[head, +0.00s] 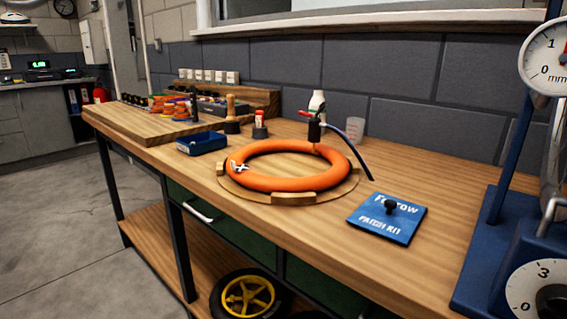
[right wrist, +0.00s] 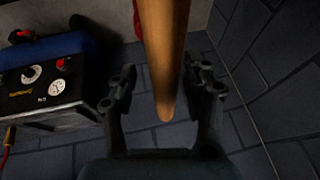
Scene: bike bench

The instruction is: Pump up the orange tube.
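The orange tube (head: 257,181) lies flat in a round wooden cradle (head: 292,200) on the bench. At its back right rim, a black cylindrical fitting (head: 314,131) with a red part stands upright. A blue and black hose (head: 350,150) arches from it down to the right. I cannot tell whether the fitting is fixed on the tube's valve. A small white piece (head: 238,166) sits on the tube's left side. My right gripper (right wrist: 165,100) is open in the right wrist view, with a wooden rod (right wrist: 166,55) between its fingers, apparently touching neither. My left gripper is not in view.
A blue patch kit (head: 387,219) lies right of the tube on the wooden bench (head: 300,235). A blue tray (head: 201,143) sits left. A blue gauge stand (head: 497,200) rises at right. In the right wrist view, a box with dials (right wrist: 45,85) stands left.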

